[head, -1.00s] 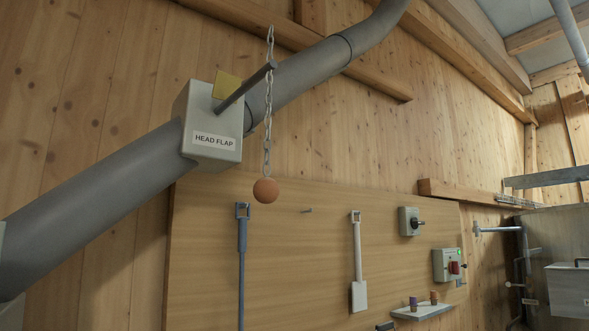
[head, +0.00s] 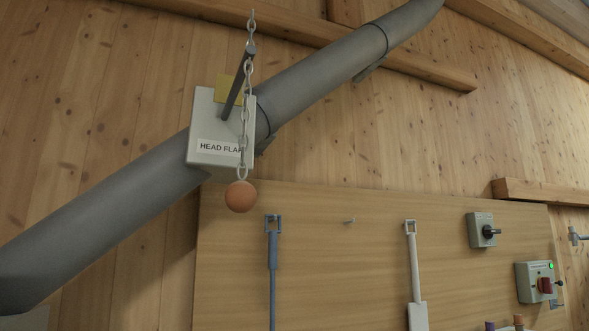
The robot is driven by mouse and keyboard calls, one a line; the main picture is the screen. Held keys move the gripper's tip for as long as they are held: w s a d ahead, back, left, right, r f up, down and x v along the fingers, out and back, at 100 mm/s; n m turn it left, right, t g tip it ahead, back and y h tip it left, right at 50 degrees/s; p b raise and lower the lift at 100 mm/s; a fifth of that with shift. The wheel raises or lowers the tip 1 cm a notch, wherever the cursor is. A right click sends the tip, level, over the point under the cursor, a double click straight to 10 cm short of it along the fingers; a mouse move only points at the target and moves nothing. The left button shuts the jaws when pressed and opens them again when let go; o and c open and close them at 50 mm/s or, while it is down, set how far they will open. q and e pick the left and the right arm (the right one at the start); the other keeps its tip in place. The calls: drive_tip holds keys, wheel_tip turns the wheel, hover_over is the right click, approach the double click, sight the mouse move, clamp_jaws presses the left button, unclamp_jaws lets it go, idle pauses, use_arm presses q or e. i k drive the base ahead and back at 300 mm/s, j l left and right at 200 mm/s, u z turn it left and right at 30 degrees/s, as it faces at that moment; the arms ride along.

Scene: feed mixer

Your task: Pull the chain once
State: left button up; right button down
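The chain (head: 246,112) is a grey metal chain that hangs down from a dark lever arm (head: 238,82). A round orange-brown ball (head: 240,197) is at its lower end. The lever sticks out from a pale grey box (head: 207,128) labelled "HEAD FLAP", with a yellow plate (head: 229,90) behind the lever. The box sits on a thick grey pipe (head: 110,221) that slopes up to the right. The chain hangs in front of the box and overlaps the label's right end. Neither of my grippers shows in the head view.
A wooden board (head: 345,255) on the wall below holds a blue-handled tool (head: 272,262), a white-handled tool (head: 413,255), a rotary switch box (head: 481,231) and a box with a red switch and green light (head: 534,282). Space around the ball looks clear.

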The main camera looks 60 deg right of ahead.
sight(241, 196)
drive_tip(key=k+l, duration=0.15)
drive_tip(key=l, duration=0.2)
drive_tip(key=k+l, duration=0.15)
drive_tip(key=l, duration=0.2)
drive_tip(key=k+l, duration=0.15)
drive_tip(key=l, duration=0.25)
drive_tip(key=k+l, duration=0.15)
drive_tip(key=l, duration=0.2)
